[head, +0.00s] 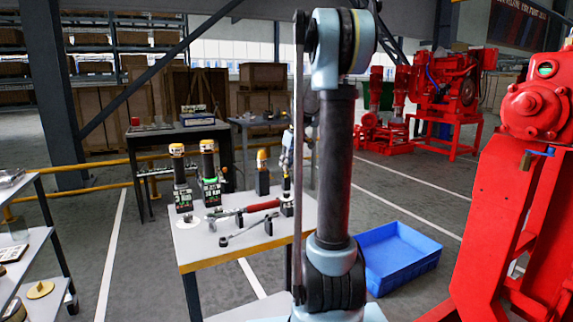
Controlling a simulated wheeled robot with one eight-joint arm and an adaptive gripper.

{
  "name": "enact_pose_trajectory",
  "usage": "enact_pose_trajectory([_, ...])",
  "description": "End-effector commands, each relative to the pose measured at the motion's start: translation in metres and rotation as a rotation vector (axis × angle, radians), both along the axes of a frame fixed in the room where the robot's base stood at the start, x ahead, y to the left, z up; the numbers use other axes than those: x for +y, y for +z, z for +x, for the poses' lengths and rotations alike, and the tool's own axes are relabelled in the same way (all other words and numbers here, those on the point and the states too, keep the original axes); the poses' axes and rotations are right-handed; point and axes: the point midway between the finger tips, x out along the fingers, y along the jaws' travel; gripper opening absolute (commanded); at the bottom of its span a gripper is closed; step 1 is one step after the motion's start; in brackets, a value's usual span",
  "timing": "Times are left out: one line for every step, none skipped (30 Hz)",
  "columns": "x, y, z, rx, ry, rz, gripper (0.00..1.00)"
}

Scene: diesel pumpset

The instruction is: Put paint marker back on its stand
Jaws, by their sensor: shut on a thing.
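My gripper (286,184) is small and far off in the head view, just left of my upright arm, low over the right part of the grey-topped table (240,254). It appears shut on the paint marker, which is too small and too covered to make out clearly. A small black block (287,209) stands on the table directly beneath my gripper and may be the stand. I cannot tell whether the marker touches it. My arm hides the table's right edge.
Two black units with yellow-topped cylinders (179,166) (208,162) and an orange-topped black item (262,173) stand at the table's back. A red-handled tool (262,206) and a wrench (240,233) lie in front. A blue bin (392,257) and red machinery (515,190) are right.

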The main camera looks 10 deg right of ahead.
Motion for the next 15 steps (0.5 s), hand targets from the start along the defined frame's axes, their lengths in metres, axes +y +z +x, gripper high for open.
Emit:
enact_pose_trajectory([0.0000, -0.0009, 0.0000, 0.000, 0.000, 0.000, 0.00])
enact_pose_trajectory([0.0000, -0.0013, 0.0001, 0.000, 0.000, 0.000, 0.00])
enact_pose_trajectory([0.0000, -0.0019, 0.0000, 0.000, 0.000, 0.000, 0.00])
enact_pose_trajectory([0.0001, -0.0023, 0.0001, 0.000, 0.000, 0.000, 0.00])
enact_pose_trajectory([0.0001, -0.0029, 0.0001, 0.000, 0.000, 0.000, 0.00])
enact_pose_trajectory([0.0000, -0.0034, 0.0001, 0.000, 0.000, 0.000, 0.00])
enact_pose_trajectory([0.0000, -0.0039, 0.0001, 0.000, 0.000, 0.000, 0.00])
enact_pose_trajectory([0.0000, -0.0044, 0.0002, 0.000, 0.000, 0.000, 0.00])
enact_pose_trajectory([0.0001, -0.0044, 0.0001, 0.000, 0.000, 0.000, 0.19])
enact_pose_trajectory([0.0001, -0.0044, 0.0001, 0.000, 0.000, 0.000, 0.26])
enact_pose_trajectory([0.0001, -0.0043, 0.0001, 0.000, 0.000, 0.000, 0.32])
enact_pose_trajectory([0.0001, -0.0043, 0.0001, 0.000, 0.000, 0.000, 0.38])
enact_pose_trajectory([0.0001, -0.0043, 0.0000, 0.000, 0.000, 0.000, 0.38])
enact_pose_trajectory([0.0001, -0.0043, 0.0000, 0.000, 0.000, 0.000, 0.38])
enact_pose_trajectory([0.0001, -0.0043, 0.0000, 0.000, 0.000, 0.000, 0.38])
